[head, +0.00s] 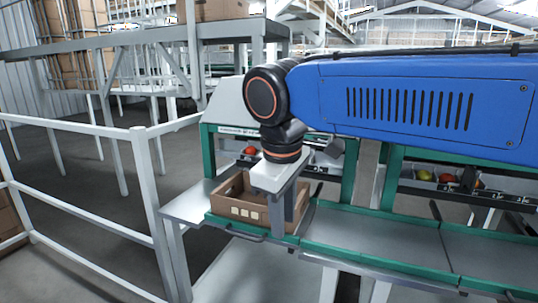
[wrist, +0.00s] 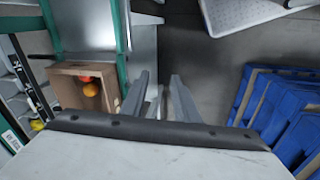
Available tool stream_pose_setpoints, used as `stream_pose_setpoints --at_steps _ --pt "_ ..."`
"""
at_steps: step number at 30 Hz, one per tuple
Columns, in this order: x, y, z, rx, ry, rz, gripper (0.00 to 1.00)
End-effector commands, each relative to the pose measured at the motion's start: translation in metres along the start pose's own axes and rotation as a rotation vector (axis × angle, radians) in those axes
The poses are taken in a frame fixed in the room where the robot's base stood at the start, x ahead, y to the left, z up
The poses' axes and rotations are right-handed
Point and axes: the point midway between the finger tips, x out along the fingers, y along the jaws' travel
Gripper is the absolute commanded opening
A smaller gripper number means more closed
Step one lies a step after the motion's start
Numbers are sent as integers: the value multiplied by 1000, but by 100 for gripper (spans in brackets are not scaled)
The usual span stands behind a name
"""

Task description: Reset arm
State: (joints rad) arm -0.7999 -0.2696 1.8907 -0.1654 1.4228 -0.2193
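My arm reaches in from the right in the head view, and my gripper (head: 287,215) points down in front of a cardboard box (head: 228,208) on the grey and green bench. In the wrist view my gripper (wrist: 160,78) has its two fingers apart, with nothing seen between them. The box also shows in the wrist view (wrist: 68,88), to the left of the fingers, with a red tomato (wrist: 85,78) and an orange one (wrist: 91,89) inside. Part of the box is hidden behind my gripper in the head view.
Blue crates (wrist: 262,100) stand on the floor at the right in the wrist view, and a white perforated tray (wrist: 235,12) is at the top. A white railing (head: 145,190) stands left of the bench. The metal bench top (head: 375,235) is clear to the right of the box.

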Motion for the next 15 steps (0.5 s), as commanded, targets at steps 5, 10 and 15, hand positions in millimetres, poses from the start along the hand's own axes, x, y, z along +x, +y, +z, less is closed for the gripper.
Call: stream_pose_setpoints --at_steps 5,10,15 --pt "14 18 31 99 19 -2 28" --pt "35 36 76 245 48 -3 28" --pt "59 46 123 401 82 1 28"
